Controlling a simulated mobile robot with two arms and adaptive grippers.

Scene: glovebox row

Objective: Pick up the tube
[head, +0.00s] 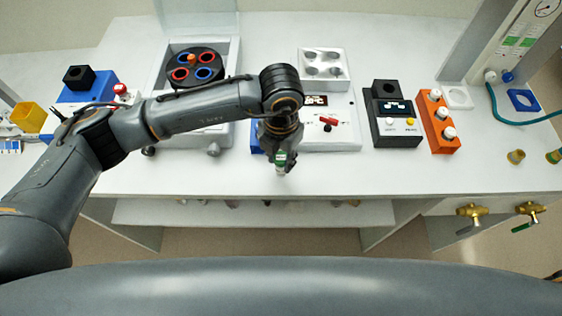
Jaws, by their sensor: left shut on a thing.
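My left gripper (283,165) hangs fingers down at the front edge of the white bench, near the middle of the view. It is shut on a small tube (280,157), of which a green and white part shows between the fingers. The rest of the tube is hidden by the gripper. My right gripper is not in view.
An orange rack (439,132) holds white-capped tubes on the right, beside a dark device (391,128) with a display. A centrifuge (160,95) with a red and blue ringed rotor stands behind my left arm. A white block (324,68) with wells is at the back. Bare bench (350,175) lies in front.

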